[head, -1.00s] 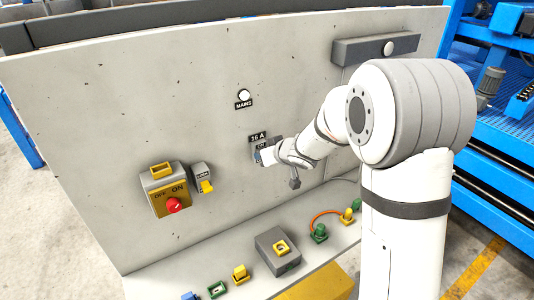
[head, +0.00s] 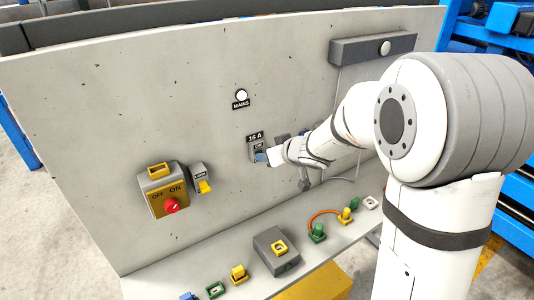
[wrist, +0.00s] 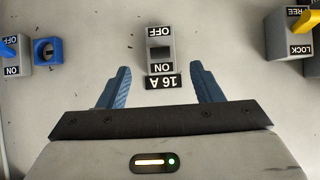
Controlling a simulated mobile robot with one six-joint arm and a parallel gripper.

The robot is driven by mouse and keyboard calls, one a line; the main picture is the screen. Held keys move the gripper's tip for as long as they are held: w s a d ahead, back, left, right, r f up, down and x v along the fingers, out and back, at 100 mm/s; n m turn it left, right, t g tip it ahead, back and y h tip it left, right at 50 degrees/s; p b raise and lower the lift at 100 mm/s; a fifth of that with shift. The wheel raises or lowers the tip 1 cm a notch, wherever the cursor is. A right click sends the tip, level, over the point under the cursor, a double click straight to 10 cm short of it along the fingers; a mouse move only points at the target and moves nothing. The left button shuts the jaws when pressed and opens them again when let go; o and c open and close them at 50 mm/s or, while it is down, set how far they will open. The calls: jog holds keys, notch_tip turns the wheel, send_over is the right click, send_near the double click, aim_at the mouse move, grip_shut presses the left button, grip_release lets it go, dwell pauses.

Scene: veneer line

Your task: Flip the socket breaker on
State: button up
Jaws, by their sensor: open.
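In the head view the breaker (head: 257,145) is partly hidden by my gripper (head: 264,157). My gripper (wrist: 160,80) is open and empty. Its blue fingers stand on either side of the 16 A label, apart from the breaker.
A yellow OFF/ON box with a red knob (head: 171,206) and a lock box with yellow lever (head: 204,187) sit left on the panel. A MAINS lamp (head: 241,96) is above. A ledge below holds several connectors and a grey box (head: 276,250).

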jog(key=v, duration=0.2)
jog(key=shift+s+d+r, duration=0.15)
jog(key=s+d+m+h+b, duration=0.5)
jog(key=s+d+h, duration=0.25)
jog(key=d, duration=0.65)
jog(key=s+f+m+g+b, duration=0.1)
jog(key=s+f+g, duration=0.2)
jog(key=s, duration=0.8)
jog(key=s+f+g+y+b, duration=0.1)
jog(key=s+f+g+b, duration=0.1)
jog(key=s, duration=0.9)
jog(key=shift+f+m+g, duration=0.4)
jog(key=shift+f, duration=0.15)
jog(key=shift+w+d, duration=0.1)
jog(key=shift+d, duration=0.05)
